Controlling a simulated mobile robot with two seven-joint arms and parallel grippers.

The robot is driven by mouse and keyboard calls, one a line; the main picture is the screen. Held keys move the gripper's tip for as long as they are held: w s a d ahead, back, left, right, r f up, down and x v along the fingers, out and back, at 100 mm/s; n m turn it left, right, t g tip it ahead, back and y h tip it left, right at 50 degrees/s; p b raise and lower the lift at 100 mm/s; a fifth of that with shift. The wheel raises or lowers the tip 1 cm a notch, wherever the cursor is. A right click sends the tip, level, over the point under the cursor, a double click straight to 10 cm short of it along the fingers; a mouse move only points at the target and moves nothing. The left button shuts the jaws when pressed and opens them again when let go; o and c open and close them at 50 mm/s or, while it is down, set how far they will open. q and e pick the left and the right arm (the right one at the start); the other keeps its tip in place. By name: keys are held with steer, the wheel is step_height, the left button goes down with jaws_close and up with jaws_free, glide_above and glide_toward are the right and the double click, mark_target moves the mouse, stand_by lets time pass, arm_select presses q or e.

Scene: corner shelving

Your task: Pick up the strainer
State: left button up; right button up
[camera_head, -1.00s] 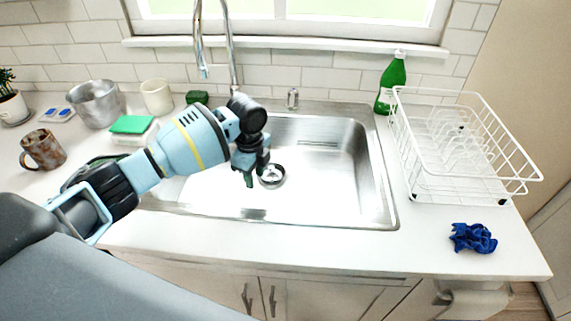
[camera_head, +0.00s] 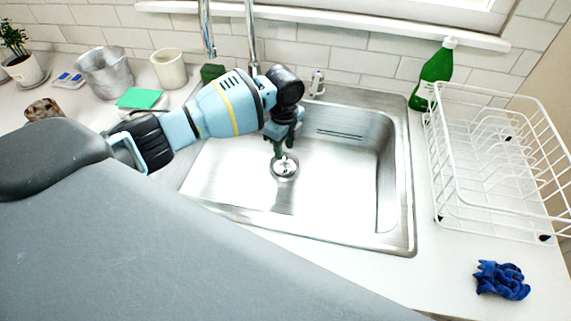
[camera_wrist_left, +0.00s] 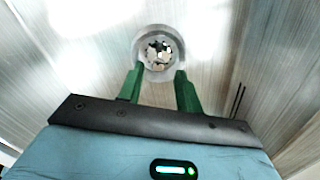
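The strainer (camera_head: 285,173) is a small round metal piece at the drain in the sink (camera_head: 340,190). In the left wrist view the strainer (camera_wrist_left: 158,48) shows a pale grey rim with white, brown and dark patches inside. My left gripper (camera_head: 283,153) points down over it, its dark green fingers partly covering it in the head view. In the left wrist view the fingers (camera_wrist_left: 159,70) stand apart with nothing between them, their tips near the rim. Whether they touch it I cannot tell. My right gripper is not in view.
A faucet (camera_head: 251,35) rises behind my left arm. A white dish rack (camera_head: 490,160), a green bottle (camera_head: 434,75) and a blue cloth (camera_head: 501,281) are on the right. A metal pot (camera_head: 104,73), a cream cup (camera_head: 168,69) and a green sponge (camera_head: 139,98) are left.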

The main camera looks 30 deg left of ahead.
mark_target(285, 158)
arm_select(q)
steer(key=shift+s+d+f, duration=0.15)
steer(key=shift+f, duration=2.5)
jaws_close()
steer(key=shift+r, duration=0.1)
step_height(285, 158, up, 10)
steer(key=shift+p, duration=0.35)
